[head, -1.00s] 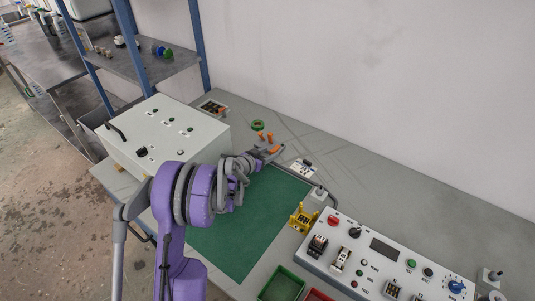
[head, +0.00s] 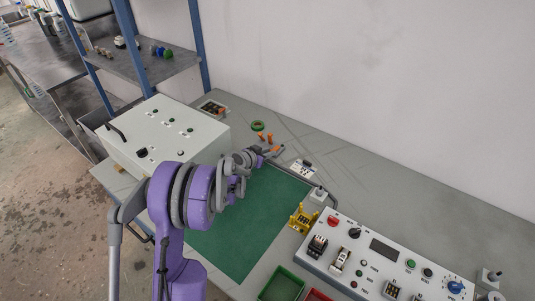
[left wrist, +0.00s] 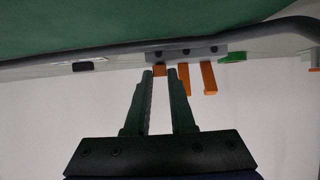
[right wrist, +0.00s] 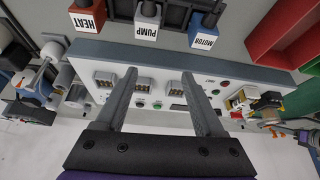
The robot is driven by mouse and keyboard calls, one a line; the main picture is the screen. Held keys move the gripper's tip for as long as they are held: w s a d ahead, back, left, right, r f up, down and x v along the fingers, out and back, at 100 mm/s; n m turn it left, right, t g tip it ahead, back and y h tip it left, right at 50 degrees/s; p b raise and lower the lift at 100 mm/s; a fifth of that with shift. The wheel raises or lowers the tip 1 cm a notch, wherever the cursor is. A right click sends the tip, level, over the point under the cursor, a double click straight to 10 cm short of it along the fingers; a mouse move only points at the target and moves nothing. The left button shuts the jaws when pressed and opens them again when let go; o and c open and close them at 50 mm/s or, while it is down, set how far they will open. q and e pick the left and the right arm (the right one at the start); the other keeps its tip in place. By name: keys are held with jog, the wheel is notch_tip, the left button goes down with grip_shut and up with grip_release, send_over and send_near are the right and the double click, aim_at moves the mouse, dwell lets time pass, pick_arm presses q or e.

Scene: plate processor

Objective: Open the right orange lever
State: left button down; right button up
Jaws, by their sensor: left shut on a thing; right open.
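Three orange levers stand at the far edge of the green mat. In the left wrist view, the two free levers (left wrist: 184,80) (left wrist: 209,78) hang side by side. The third, the right orange lever (left wrist: 160,71) in the head view, lies between my left fingertips, only a short piece showing. My left gripper (left wrist: 160,74) is shut on it; the fingers hide part of it. In the head view the free levers (head: 265,138) are just beyond my left gripper (head: 268,152). My right gripper (right wrist: 160,85) is open and empty, over the control panel (right wrist: 170,55).
The green mat (head: 245,225) lies in front of the levers. A white box (head: 160,140) stands left of them. A grey pipe (left wrist: 110,56) crosses near them. A yellow holder (head: 302,218) and the panel (head: 385,250) are to the right. Several labelled blocks show near my right gripper.

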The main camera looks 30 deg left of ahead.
aim_at(277, 147)
pick_arm(q)
jog(key=r+g, duration=0.1)
jog(key=w+r+g+p, duration=0.1)
jog(key=g, duration=0.1)
jog(key=shift+w+r, duration=0.15)
jog(key=shift+r, duration=0.05)
jog(key=w+r+g, duration=0.1)
jog(key=g, duration=0.1)
jog(key=g+p, duration=0.1)
jog(key=shift+w+d+r+g, duration=0.15)
jog(key=shift+w+r+g, duration=0.2)
jog(key=shift+w+g, duration=0.05)
jog(key=w+g+p, duration=0.1)
jog(key=w+r+g+p, duration=0.1)
jog(key=g, duration=0.1)
jog(key=shift+w+g+y+p, duration=0.1)
jog(key=shift+g+y+p, duration=0.2)
jog(key=shift+w+d+g+p, duration=0.1)
jog(key=shift+w+g+p, duration=0.6)
jog(key=shift+g, duration=0.6)
pick_arm(e)
jog(key=w+r+t, duration=0.1)
jog(key=w+r, duration=0.3)
jog(key=r, duration=0.5)
pick_arm(q)
jog(key=shift+w+g, duration=0.15)
jog(key=shift+g, duration=0.15)
pick_arm(e)
jog(key=shift+w+r, duration=0.1)
jog(key=shift+w, duration=0.05)
